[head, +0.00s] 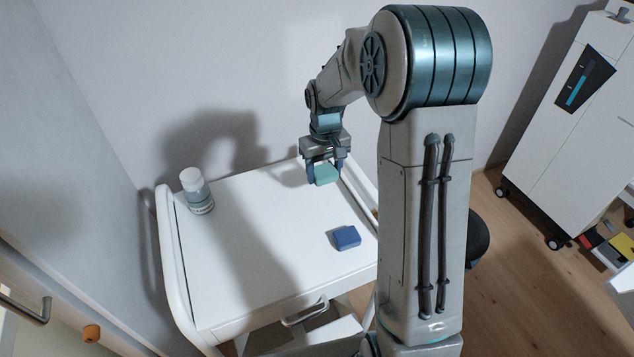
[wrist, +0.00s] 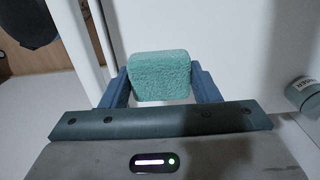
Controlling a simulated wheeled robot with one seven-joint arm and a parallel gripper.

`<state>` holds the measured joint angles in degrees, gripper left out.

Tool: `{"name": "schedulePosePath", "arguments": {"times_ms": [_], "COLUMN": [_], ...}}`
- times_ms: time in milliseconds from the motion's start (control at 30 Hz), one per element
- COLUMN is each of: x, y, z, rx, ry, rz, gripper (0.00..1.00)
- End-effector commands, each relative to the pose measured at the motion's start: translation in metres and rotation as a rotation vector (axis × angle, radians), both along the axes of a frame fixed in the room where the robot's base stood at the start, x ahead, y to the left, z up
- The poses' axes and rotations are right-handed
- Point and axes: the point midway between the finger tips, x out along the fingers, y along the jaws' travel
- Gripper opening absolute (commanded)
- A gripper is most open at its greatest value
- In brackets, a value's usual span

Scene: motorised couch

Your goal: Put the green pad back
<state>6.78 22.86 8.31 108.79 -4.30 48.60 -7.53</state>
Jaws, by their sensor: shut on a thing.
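The green pad (head: 326,175) is a small block with rounded edges. My gripper (head: 325,172) is shut on it near the back right corner of the white cart top (head: 250,240). In the wrist view the pad (wrist: 159,76) sits between the two blue fingers of my gripper (wrist: 160,85), with its rough face showing. I cannot tell whether the pad touches the cart top or is held just above it.
A blue block (head: 346,238) lies on the cart's right side. A white-capped bottle (head: 197,190) stands at the back left, also partly seen in the wrist view (wrist: 302,94). The cart has a raised rail (head: 172,255). A white wheeled cabinet (head: 560,120) stands at right.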

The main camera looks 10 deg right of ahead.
Motion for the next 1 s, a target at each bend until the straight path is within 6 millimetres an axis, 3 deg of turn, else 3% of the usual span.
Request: {"name": "schedulePosePath", "arguments": {"times_ms": [133,400,567,800,1000], "x": [-0.001,-0.001,0.000,-0.001,0.000], "y": [0.000,0.000,0.000,0.000,0.000], "z": [-0.008,-0.055,-0.066,-0.097,-0.100], "rx": [0.000,-0.001,0.000,-0.001,0.000], "ry": [0.004,0.003,0.001,0.003,0.000], "rz": [0.000,0.000,0.000,0.000,0.000], "gripper": [0.34,0.34,0.34,0.34,0.34]}}
